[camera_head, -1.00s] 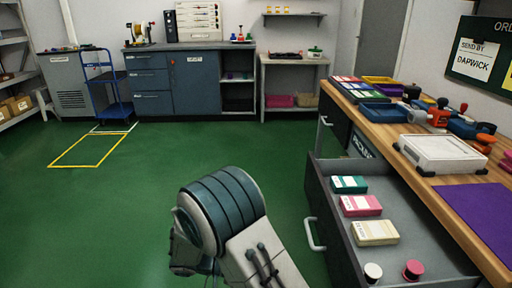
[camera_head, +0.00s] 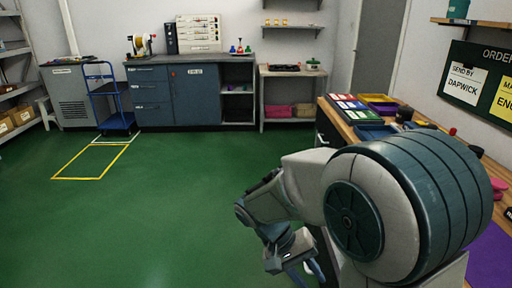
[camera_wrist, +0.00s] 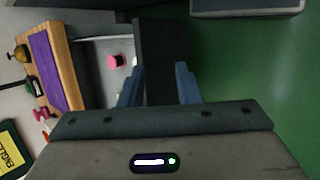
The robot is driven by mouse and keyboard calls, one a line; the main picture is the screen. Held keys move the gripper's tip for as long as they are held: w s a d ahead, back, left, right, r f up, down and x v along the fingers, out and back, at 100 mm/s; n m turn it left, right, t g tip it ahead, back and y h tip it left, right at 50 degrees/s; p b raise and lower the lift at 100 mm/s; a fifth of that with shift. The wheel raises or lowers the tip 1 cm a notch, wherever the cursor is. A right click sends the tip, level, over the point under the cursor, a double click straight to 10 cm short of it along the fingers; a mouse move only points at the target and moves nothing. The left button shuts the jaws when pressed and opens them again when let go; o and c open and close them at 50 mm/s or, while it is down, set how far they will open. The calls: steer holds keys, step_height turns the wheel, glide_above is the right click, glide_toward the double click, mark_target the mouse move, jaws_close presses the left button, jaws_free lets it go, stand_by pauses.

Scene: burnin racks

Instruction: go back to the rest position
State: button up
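My gripper (camera_wrist: 158,86) has its two blue fingers apart with nothing seen held between them. Beyond the fingers in the wrist view is the dark front of the open drawer (camera_wrist: 155,45); I see no clear contact. A pink round piece (camera_wrist: 115,61) and part of a white one lie in the drawer. In the head view my gripper (camera_head: 300,272) hangs low at the bottom centre, partly hidden. My bent arm covers most of the bench front and the drawer.
The wooden bench (camera_head: 335,119) runs along the right, with trays (camera_head: 353,107) on its far end. A purple mat (camera_wrist: 45,58) lies on it. Blue cabinets (camera_head: 173,95) and a blue cart (camera_head: 115,120) stand at the back. The green floor (camera_head: 170,220) at left is clear.

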steer(key=s+d+r+t+y+p, duration=0.1)
steer(key=s+r+t+y+p, duration=0.2)
steer(key=r+p, duration=0.3)
steer(key=s+d+r+t+y+p, duration=0.2)
steer(key=s+r+y+p, duration=0.1)
steer(key=r, duration=1)
steer(key=y+p, duration=0.1)
steer(key=p, duration=0.1)
steer(key=shift+d+t+p, duration=0.2)
steer(key=shift+t+p, duration=0.15)
steer(key=shift+t, duration=0.05)
